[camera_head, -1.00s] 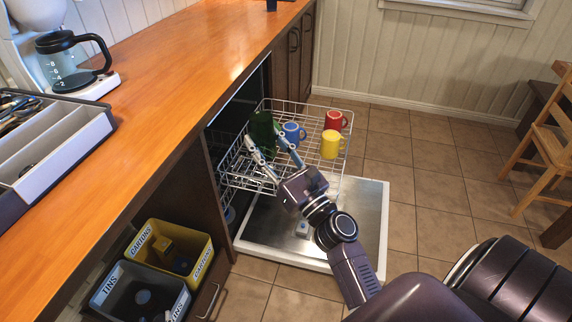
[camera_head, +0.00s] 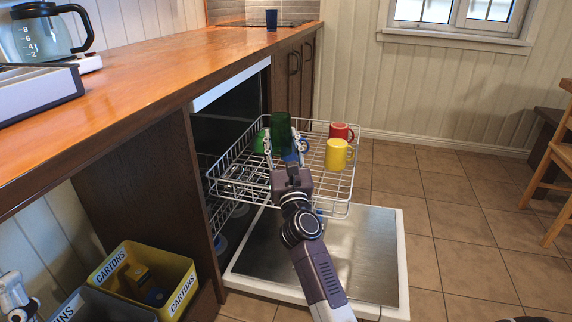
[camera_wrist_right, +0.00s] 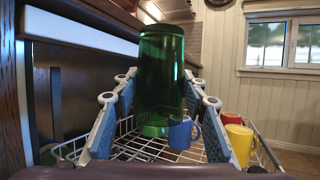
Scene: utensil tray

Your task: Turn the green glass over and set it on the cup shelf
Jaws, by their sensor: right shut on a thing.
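The green glass (camera_head: 281,128) stands roughly upright between the fingers of my right gripper (camera_head: 284,150), over the wire dishwasher rack. It also fills the middle of the right wrist view (camera_wrist_right: 162,75), with a finger on each side. My right gripper is shut on it. I cannot tell surely which end is its mouth, or whether it touches the rack. Part of my left gripper (camera_head: 17,300) shows at the lower left edge of the head view; its fingers are not clear. I cannot pick out a cup shelf.
The pulled-out rack (camera_head: 245,185) also holds a blue mug (camera_wrist_right: 181,133), a yellow mug (camera_head: 338,155), a red mug (camera_head: 341,131) and a green item (camera_head: 261,142). The open dishwasher door (camera_head: 365,255) lies below. The wooden counter (camera_head: 150,90) runs along the left.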

